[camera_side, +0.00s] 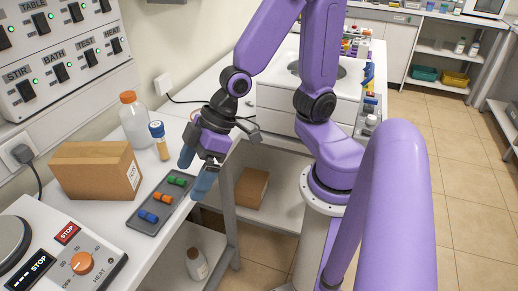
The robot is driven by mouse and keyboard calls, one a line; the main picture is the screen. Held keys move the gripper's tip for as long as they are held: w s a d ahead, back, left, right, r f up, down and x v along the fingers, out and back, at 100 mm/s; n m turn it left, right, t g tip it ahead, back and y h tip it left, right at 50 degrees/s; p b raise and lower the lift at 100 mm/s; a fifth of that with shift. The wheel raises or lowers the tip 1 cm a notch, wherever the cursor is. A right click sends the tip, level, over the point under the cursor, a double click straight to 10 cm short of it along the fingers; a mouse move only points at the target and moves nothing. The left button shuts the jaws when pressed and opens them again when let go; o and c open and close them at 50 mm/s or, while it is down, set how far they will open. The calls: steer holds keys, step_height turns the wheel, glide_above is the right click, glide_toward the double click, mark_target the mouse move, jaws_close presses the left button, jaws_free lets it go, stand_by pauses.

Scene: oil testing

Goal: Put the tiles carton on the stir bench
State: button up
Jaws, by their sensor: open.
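A brown carton (92,172) stands on the white bench at the left, with a small white label on its right face that I cannot read. A second brown carton (250,188) sits on the low shelf beneath the worktop, right of my gripper. I cannot tell which is the tiles carton. The stir bench is not marked clearly; a stirring hotplate (97,258) with a dial and STOP buttons stands at the front left. My gripper (197,170) is open and empty, pointing down by the bench's right edge, apart from both cartons.
A grey tray (147,222) with green, orange and blue pieces lies between the carton and the bench edge. A clear bottle (133,122) with an orange cap and a blue-capped vial (159,143) stand behind it. A white bottle (196,264) is on the lower shelf.

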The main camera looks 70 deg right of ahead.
steer(key=s+d+r+n+g+h, duration=0.2)
steer(key=s+d+n+g+h, duration=0.1)
steer(key=s+d, duration=0.5)
steer(key=s+h, duration=0.1)
steer(key=s, duration=0.2)
steer(key=shift+d+g+h, duration=0.35)
steer(key=shift+g+h, duration=0.05)
stand_by(0.5)
